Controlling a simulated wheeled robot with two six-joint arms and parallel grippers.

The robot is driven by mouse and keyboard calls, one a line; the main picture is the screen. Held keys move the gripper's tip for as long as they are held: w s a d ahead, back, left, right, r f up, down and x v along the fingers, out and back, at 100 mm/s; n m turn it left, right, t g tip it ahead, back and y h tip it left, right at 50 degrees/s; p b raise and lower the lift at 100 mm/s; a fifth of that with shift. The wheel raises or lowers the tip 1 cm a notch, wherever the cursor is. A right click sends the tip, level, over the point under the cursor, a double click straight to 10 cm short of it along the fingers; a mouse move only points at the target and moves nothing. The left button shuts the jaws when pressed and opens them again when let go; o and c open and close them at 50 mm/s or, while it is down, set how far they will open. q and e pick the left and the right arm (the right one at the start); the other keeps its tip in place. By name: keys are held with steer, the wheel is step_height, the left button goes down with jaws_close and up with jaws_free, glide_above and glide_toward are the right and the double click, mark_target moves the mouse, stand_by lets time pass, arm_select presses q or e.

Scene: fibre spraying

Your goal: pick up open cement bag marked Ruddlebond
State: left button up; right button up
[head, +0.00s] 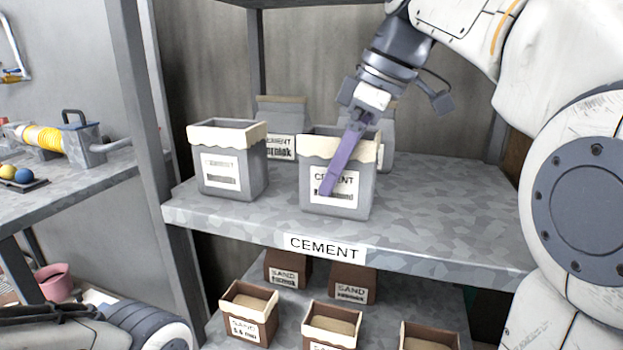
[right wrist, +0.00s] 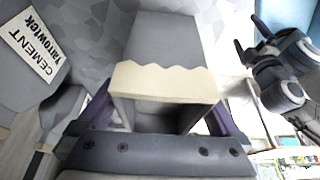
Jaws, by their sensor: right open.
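An open grey cement bag (head: 307,192) with a cream torn rim stands upright on the shelf marked CEMENT. The second line of its label is partly covered by a purple finger, so I cannot read the whole name. My right gripper (head: 345,160) is open and points down at this bag, one finger across its front face. In the right wrist view, the bag (right wrist: 165,42) lies between the two purple fingers, one at each side; contact cannot be told.
Another open cement bag (head: 228,172) stands to the left. Two more cement bags stand behind, one (head: 281,118) left and one mostly hidden. Sand bags (head: 248,312) fill the lower shelf. The shelf's right side is free.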

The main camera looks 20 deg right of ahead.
steer(key=shift+w+a+f+b, duration=0.35)
steer(key=shift+a+f+b, duration=0.1)
steer(key=shift+a+f, duration=0.15)
steer(key=shift+d, duration=0.1)
steer(key=c, duration=1.5)
steer(key=shift+r, duration=0.1)
jaws_close()
steer(key=shift+r, duration=0.1)
